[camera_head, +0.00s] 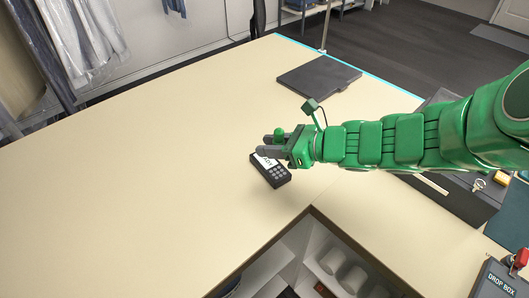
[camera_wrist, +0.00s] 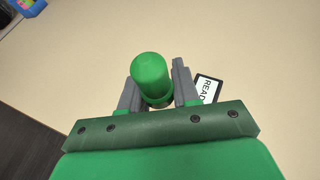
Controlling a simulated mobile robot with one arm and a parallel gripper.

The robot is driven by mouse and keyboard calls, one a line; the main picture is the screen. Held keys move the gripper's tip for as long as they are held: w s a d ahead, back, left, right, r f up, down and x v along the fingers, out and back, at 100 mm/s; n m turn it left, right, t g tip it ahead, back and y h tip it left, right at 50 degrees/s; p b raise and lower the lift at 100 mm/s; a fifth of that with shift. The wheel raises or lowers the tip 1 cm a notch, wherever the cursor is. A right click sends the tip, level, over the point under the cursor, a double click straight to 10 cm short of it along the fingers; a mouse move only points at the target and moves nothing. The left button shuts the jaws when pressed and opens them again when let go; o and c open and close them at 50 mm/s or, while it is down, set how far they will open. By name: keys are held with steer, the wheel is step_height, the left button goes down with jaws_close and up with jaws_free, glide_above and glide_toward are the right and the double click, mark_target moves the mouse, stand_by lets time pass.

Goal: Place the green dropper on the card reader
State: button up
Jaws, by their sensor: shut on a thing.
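My gripper (camera_head: 268,146) is over the table, close above the far end of the card reader. It is shut on the green dropper (camera_head: 279,133), whose rounded green top shows between the fingers. In the wrist view the dropper (camera_wrist: 152,76) stands between the two grey fingers (camera_wrist: 154,88); its lower end is hidden. The card reader (camera_head: 271,172) is a black keypad device with a white label, lying on the table. In the wrist view its white labelled end (camera_wrist: 206,90) shows to the right of the right finger, partly hidden by my gripper.
A dark flat pad (camera_head: 318,77) lies at the back of the table (camera_head: 130,180). An opening with shelves (camera_head: 320,262) is in front. A black box (camera_head: 455,195) and a drop box (camera_head: 495,282) stand at the right. The table's left side is clear.

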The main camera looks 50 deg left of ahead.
glide_above(264, 162)
steer(key=shift+f, duration=5.1)
steer(key=shift+f, duration=0.1)
steer(key=o, duration=1)
steer(key=shift+w+d+r, duration=0.2)
steer(key=shift+r, duration=0.05)
steer(key=v, duration=1.1)
steer(key=shift+d+r, duration=0.2)
